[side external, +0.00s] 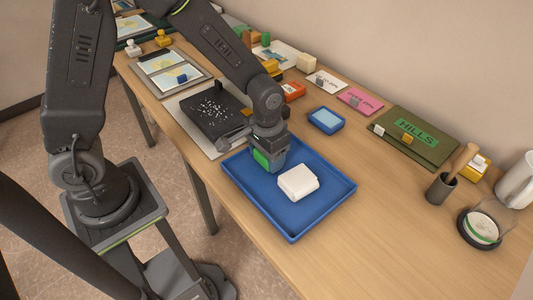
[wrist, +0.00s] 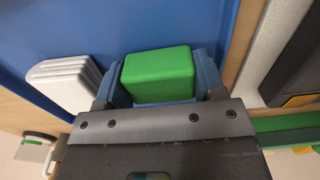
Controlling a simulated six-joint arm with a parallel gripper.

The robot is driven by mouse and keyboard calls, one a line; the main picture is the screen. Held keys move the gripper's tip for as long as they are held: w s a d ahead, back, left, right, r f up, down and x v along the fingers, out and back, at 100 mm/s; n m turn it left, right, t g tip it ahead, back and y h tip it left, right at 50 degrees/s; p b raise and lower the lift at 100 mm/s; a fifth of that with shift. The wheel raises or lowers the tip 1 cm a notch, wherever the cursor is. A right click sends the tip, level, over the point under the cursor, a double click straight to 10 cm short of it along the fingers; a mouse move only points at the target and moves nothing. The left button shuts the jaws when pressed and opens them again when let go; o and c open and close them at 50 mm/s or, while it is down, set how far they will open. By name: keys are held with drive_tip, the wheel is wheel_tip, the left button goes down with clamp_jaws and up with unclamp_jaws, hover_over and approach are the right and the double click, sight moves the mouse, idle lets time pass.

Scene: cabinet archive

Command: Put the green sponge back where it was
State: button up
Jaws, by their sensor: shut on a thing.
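The green sponge (side external: 262,160) is between the jaws of my gripper (side external: 268,158), over the left part of the blue tray (side external: 317,207). In the wrist view the sponge (wrist: 158,75) sits between the two fingers of my gripper (wrist: 160,82), which are shut on it. Blue tray floor (wrist: 190,22) shows behind it. I cannot tell whether the sponge touches the tray floor. A white block (side external: 298,182) lies in the tray to the right of the sponge; it also shows in the wrist view (wrist: 64,85).
A black speckled slab (side external: 214,112) on a pale board lies left of the tray. A blue-topped pad (side external: 326,120) lies behind it. A green HILLS folder (side external: 414,138), a dark cup with a wooden handle (side external: 441,188) and a round glass dish (side external: 480,228) stand to the right.

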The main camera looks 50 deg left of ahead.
drive_tip(key=shift+f, duration=0.2)
drive_tip(key=o, duration=0.9)
drive_tip(key=shift+r, duration=0.1)
wheel_tip(320, 180, up, 12)
drive_tip(key=s+a+r+t, duration=0.2)
drive_tip(key=s+r, duration=0.1)
drive_tip(key=s, duration=0.1)
drive_tip(key=s+a+r+t, duration=0.1)
drive_tip(key=s+a+r, duration=0.1)
drive_tip(key=s, duration=0.3)
drive_tip(key=s+a+r+t, duration=0.2)
drive_tip(key=s+r, duration=0.2)
drive_tip(key=shift+s+r+t, duration=0.1)
drive_tip(key=shift+s+t, duration=0.2)
